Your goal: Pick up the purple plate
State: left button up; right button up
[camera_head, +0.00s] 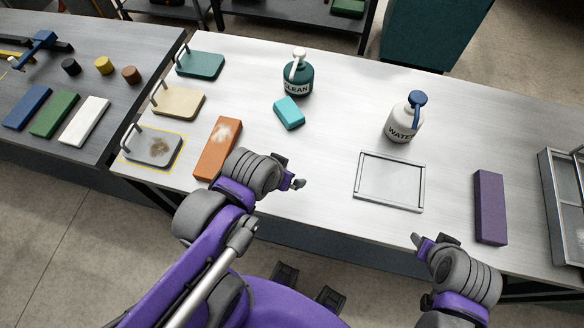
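The purple plate (490,207) is a flat, long rectangular slab lying on the right part of the white table, near its front edge. My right gripper (431,238) is to the left of the plate and nearer to me, apart from it. Its fingers look spread and nothing is between them. My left gripper (291,172) is over the front middle of the table, far left of the plate. Its fingers look spread and empty.
A framed grey tray (390,181) lies left of the plate. A metal rack (563,215) stands close on its right. Farther back are a WATER bottle (403,122) and a CLEAN bottle (298,78). An orange block (218,148) lies left. The table behind the plate is clear.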

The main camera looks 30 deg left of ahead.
aim_at(491, 220)
jog(key=k+l, duration=0.1)
jog(key=l, duration=0.7)
jog(key=k+l, duration=0.1)
jog(key=l, duration=1.55)
jog(key=k+l, duration=0.15)
jog(key=l, duration=0.7)
